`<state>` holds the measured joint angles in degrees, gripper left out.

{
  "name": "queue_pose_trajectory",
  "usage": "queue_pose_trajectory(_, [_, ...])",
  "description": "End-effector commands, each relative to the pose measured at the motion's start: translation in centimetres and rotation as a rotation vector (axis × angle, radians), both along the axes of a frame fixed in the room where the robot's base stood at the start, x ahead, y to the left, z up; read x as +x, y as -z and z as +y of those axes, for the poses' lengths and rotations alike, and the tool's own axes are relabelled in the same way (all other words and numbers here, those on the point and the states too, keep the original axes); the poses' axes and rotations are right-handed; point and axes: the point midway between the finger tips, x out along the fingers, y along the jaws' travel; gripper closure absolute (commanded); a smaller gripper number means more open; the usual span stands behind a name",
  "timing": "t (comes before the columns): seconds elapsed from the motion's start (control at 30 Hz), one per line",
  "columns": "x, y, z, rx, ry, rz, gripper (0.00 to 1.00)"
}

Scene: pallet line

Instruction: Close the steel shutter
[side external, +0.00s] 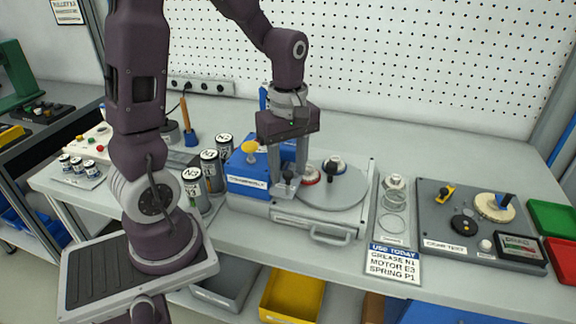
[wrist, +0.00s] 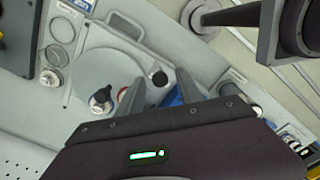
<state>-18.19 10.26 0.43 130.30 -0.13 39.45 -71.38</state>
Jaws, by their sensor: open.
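The round plate (wrist: 102,72) and the handle (wrist: 124,26) also show in the wrist view. I cannot tell which part is the steel shutter. My gripper (side external: 289,172) points down over the machine, left of the round plate.
A blue box (side external: 247,180) with a yellow knob sits left of my gripper. A red-based jar (side external: 309,174) and a dark-lidded jar (side external: 334,166) stand close right. Labelled cans (side external: 194,188) stand further left, and a test panel (side external: 470,222) lies right.

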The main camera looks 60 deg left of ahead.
Motion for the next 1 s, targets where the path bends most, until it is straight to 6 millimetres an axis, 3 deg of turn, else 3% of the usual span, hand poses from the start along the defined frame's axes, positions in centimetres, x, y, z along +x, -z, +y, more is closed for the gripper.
queue_pose_trajectory(0.2, [-0.01, 0.08, -0.01, 0.0, 0.001, 0.0, 0.57])
queue_pose_trajectory(0.43, [-0.01, 0.05, -0.01, 0.0, 0.001, 0.0, 1.0])
queue_pose_trajectory(1.0, [0.0, 0.01, -0.02, 0.0, 0.002, -0.001, 1.0])
